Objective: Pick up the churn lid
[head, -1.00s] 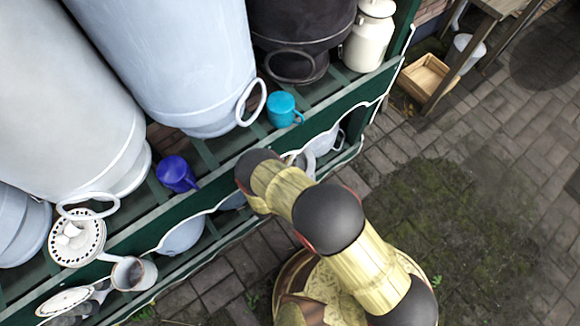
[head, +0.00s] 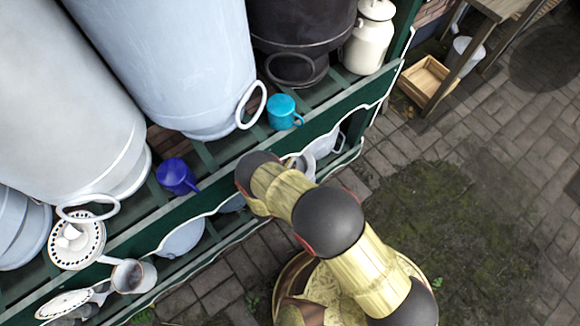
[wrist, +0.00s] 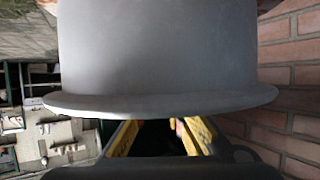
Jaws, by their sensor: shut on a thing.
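In the wrist view a plain grey churn lid (wrist: 158,55), shaped like a drum with a flared rim, fills the upper middle. My gripper (wrist: 160,130) is just below its rim, with yellow fingers on either side of a dark gap. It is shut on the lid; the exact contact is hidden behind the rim. In the head view my arm reaches over the shelf's front edge, but neither the gripper nor this lid can be made out there.
Large grey churns (head: 165,55) crowd the green shelf (head: 225,175). A brick wall (wrist: 290,70) is close on the wrist view's right. Paving lies open at right.

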